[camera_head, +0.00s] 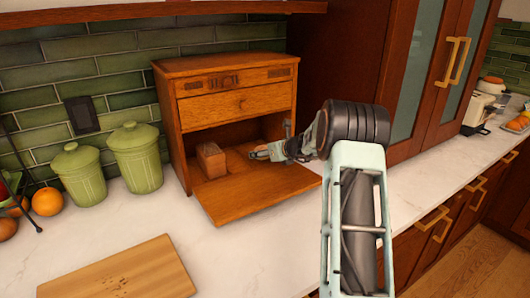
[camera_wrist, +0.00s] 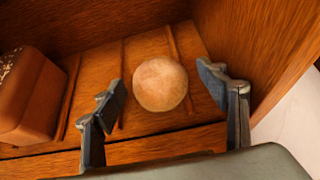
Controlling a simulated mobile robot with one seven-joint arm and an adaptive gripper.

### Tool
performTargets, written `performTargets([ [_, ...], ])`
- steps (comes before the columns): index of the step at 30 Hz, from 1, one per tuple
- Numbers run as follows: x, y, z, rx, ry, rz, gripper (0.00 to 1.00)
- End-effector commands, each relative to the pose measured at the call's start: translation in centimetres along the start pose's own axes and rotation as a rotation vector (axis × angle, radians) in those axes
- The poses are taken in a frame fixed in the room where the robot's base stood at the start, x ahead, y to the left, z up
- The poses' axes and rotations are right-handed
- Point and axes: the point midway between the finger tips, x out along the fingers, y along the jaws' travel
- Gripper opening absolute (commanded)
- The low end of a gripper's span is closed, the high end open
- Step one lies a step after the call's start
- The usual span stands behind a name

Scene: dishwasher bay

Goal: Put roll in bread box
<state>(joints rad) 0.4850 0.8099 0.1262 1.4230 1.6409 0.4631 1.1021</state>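The wooden bread box (camera_head: 235,185) stands on the counter with its front door folded down and its lower compartment open. A round, pale-brown roll (camera_wrist: 160,84) rests on the slatted wooden floor inside the box in the wrist view. My gripper (camera_head: 257,152) reaches into the opening from the right. In the wrist view its two fingers are spread apart, one on either side of the roll, with gaps between them and it. The roll cannot be made out in the head view.
A brown loaf (camera_head: 211,160) sits inside the box at left; it also shows in the wrist view (camera_wrist: 38,100). Green canisters (camera_head: 137,158) and oranges (camera_head: 46,202) stand to the left. A cutting board (camera_head: 120,274) lies in front. Counter between board and box is clear.

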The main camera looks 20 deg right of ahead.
Motion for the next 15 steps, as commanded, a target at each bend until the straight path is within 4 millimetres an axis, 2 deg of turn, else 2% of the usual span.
performTargets([
  [10,-0.5,0.0,0.7,0.0,0.0,-0.001,0.67],
  [15,-3.1,-0.1,0.4,0.001,-0.001,-0.002,0.67],
])
